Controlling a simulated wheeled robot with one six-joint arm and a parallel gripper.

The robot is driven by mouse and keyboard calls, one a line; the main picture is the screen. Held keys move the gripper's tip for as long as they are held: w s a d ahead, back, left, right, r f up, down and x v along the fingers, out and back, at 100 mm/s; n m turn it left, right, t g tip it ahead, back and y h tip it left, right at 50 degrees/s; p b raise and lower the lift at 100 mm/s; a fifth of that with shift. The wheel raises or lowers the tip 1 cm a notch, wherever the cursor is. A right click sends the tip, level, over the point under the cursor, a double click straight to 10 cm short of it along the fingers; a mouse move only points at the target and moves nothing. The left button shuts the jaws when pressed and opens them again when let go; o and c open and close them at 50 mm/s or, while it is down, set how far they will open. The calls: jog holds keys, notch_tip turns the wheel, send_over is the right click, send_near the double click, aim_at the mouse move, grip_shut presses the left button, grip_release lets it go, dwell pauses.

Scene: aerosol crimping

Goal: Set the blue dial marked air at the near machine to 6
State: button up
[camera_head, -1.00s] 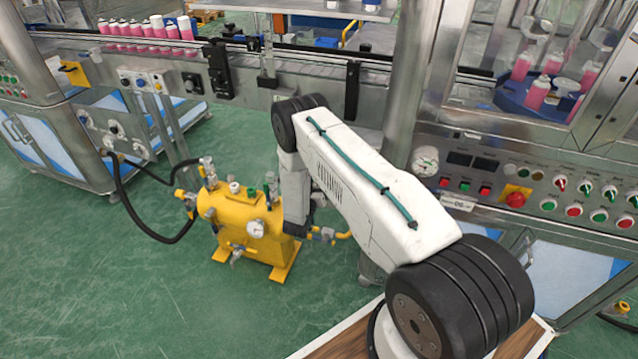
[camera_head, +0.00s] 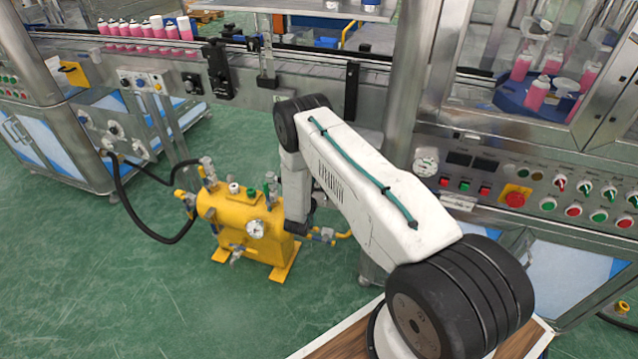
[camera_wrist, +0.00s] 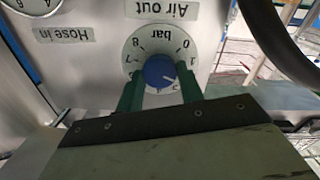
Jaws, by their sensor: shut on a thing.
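The blue dial (camera_wrist: 158,71) is in the wrist view, on a round pale scale plate (camera_wrist: 142,42) that appears upside down. The plate reads "bar", with "Air out" on a label above it. A short pale line on the dial points toward the lower right, on the low-number side past the 1. The exact number is hard to read. My gripper (camera_wrist: 158,88) has its green fingers shut on the dial, one on each side. The fingers hide the lower left and right of the scale.
A "Hose in" label (camera_wrist: 68,34) and part of a gauge (camera_wrist: 33,4) sit left of the dial in the wrist view. A dark hose (camera_wrist: 275,38) passes on the right. A yellow tank (camera_head: 241,225) stands on the green floor left of my arm.

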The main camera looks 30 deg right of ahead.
jog(key=m, duration=2.6)
jog(key=shift+a+f, duration=0.1)
jog(key=shift+m, duration=0.4)
jog(key=o, duration=1)
jog(key=shift+a, duration=0.1)
